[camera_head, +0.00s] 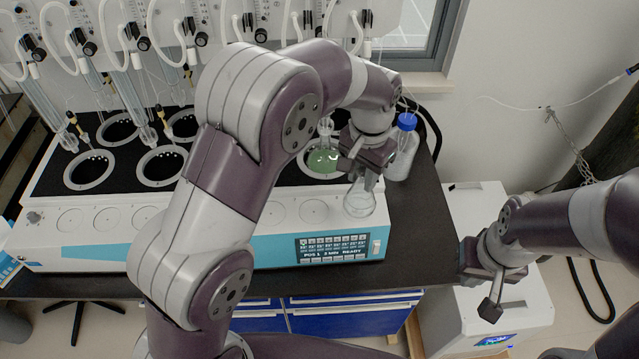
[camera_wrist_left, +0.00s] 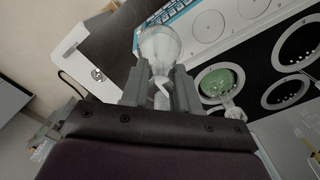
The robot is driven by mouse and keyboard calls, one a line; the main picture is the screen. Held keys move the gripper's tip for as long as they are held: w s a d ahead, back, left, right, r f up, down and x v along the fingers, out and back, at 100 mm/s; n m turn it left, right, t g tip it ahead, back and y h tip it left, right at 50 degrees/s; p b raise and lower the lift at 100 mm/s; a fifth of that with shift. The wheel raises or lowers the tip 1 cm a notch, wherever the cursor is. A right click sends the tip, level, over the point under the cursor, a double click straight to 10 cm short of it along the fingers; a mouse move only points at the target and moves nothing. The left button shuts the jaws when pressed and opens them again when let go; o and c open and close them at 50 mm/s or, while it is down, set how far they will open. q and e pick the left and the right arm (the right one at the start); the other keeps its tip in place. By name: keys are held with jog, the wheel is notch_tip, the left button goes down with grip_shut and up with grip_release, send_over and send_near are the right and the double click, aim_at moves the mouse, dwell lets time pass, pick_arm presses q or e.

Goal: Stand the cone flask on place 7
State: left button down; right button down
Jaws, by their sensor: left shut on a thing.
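The clear, empty-looking cone flask (camera_head: 359,201) is held upright by its neck in my left gripper (camera_head: 366,172). In the head view it covers the right end of the row of round places on the white front ledge of the distiller (camera_head: 205,257). I cannot tell whether its base touches the ledge. In the left wrist view the flask (camera_wrist_left: 160,46) sits between the two fingers of the gripper (camera_wrist_left: 159,88), beside the row of circles. The place numbers cannot be read, and my left arm hides several places. My right gripper (camera_head: 490,295) hangs empty at the right, away from the bench.
A round flask with green liquid (camera_head: 323,160) sits in a heating well behind the left gripper. A blue-capped bottle (camera_head: 402,150) stands close to the right. Glass tubes and hoses rise at the back. A lit display (camera_head: 333,249) is on the front panel.

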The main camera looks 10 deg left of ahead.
pick_arm(q)
jog(key=shift+w+r, duration=0.15)
jog(key=shift+r, duration=0.05)
jog(key=shift+w+a+f+b, duration=0.2)
jog(key=shift+a+f+b, duration=0.2)
jog(key=shift+a, duration=0.2)
jog(key=shift+w+a+f+b, duration=0.15)
jog(key=shift+a+f+b, duration=0.2)
jog(key=shift+a, duration=0.25)
jog(key=w+a+f+p, duration=0.2)
jog(key=a+f+p, duration=0.2)
jog(key=a+f, duration=0.4)
jog(key=shift+a+f+p, duration=0.3)
jog(key=shift+f+p, duration=0.1)
jog(key=shift+f, duration=0.2)
jog(key=c, duration=1.3)
grip_release()
jog(key=shift+f, duration=0.1)
jog(key=o, duration=0.5)
jog(key=shift+c, duration=0.2)
